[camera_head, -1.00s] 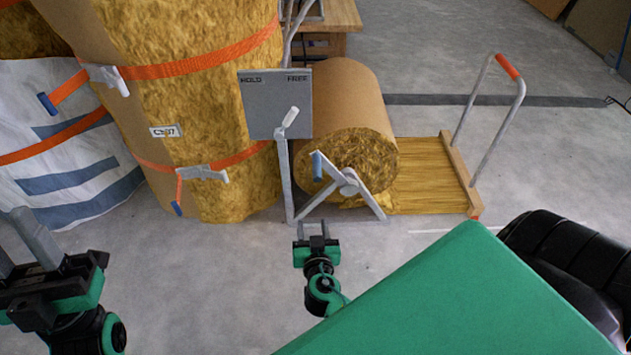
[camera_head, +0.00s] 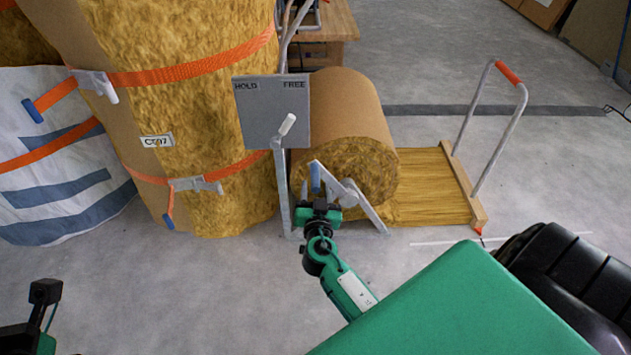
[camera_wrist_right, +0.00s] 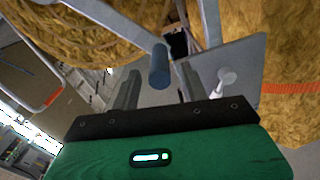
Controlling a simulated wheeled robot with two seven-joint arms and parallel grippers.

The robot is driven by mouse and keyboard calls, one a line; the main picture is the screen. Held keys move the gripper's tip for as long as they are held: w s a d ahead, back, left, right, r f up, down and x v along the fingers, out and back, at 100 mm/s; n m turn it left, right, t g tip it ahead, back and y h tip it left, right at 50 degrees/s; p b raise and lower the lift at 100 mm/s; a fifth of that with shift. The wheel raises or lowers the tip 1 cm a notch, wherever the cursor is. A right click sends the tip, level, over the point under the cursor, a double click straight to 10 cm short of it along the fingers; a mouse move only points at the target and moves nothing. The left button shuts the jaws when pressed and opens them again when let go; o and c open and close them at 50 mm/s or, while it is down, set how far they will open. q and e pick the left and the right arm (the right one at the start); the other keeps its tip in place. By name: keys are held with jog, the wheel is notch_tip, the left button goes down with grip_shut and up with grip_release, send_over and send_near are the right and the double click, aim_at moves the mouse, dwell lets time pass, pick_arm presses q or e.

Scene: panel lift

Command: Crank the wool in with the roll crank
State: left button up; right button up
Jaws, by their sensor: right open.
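The wool roll (camera_head: 355,165) lies in its stand, brown paper outside and yellow wool at its end. The roll crank (camera_head: 348,193) is a grey arm at the roll's near end, with a blue handle (camera_head: 315,178). My right gripper (camera_head: 317,190) is at that handle, fingers pointing away from me. In the right wrist view, the blue handle (camera_wrist_right: 159,66) shows between the tips of the open fingers, with gaps at both sides. A wool strip (camera_head: 425,185) runs from the roll to the right. My left gripper (camera_head: 45,290) is only partly visible at lower left.
A grey HOLD/FREE plate (camera_head: 270,112) stands left of the roll; its white-tipped lever (camera_head: 287,124) leans right, toward the FREE side. Tall strapped wool bales (camera_head: 200,120) stand at left. A trolley handle (camera_head: 509,72) rises at right. The floor in front is clear.

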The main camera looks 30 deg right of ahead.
aim_at(315, 182)
jog(key=shift+x, duration=1.65)
grip_shut()
